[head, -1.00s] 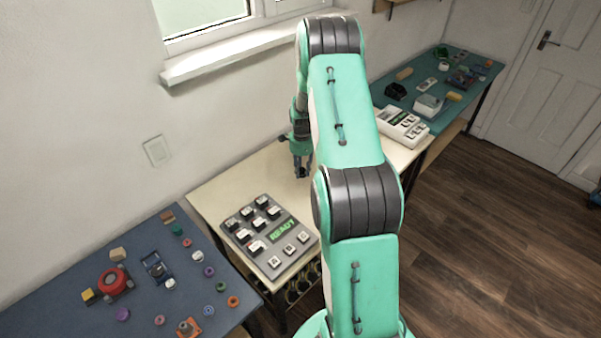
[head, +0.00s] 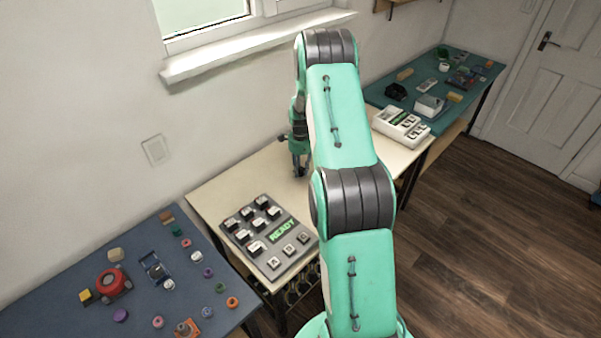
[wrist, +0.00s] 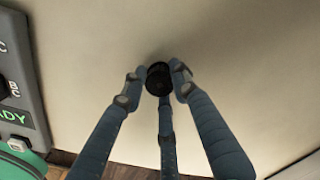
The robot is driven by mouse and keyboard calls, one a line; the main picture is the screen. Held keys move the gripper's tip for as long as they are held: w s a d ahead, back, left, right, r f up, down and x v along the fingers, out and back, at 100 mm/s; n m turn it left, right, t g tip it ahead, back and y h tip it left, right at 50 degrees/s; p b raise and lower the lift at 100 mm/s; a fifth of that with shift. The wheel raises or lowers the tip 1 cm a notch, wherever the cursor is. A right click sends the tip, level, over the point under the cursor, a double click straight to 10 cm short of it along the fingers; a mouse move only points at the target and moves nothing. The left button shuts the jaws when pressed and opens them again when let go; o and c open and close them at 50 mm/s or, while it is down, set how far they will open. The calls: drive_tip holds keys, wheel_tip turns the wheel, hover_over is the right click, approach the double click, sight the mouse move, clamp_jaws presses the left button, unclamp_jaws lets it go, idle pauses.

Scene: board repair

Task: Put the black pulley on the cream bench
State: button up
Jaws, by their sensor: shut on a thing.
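The black pulley (wrist: 158,79) is a small dark disc between the fingertips of my gripper (wrist: 157,82) in the wrist view. The fingers are closed around it. The cream bench (head: 232,184) lies below; its bare top fills most of the wrist view (wrist: 235,60). In the head view my gripper (head: 299,170) is low over the middle of the bench, partly hidden by my arm. I cannot tell whether the pulley touches the bench top.
A grey panel with buttons and a READY display (head: 270,236) stands on the bench's near part; its edge shows in the wrist view (wrist: 18,85). A white device (head: 401,125) sits at the far end. A blue table (head: 65,285) with several small parts is at left, a teal table (head: 440,85) at far right.

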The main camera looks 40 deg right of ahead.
sight(301, 169)
drive_tip(key=shift+f, duration=0.5)
drive_tip(key=shift+f, duration=0.1)
drive_tip(key=o, duration=1.2)
wheel_tip(301, 169, up, 12)
drive_tip(key=shift+r+p, duration=0.1)
drive_tip(key=shift+p, duration=1.1)
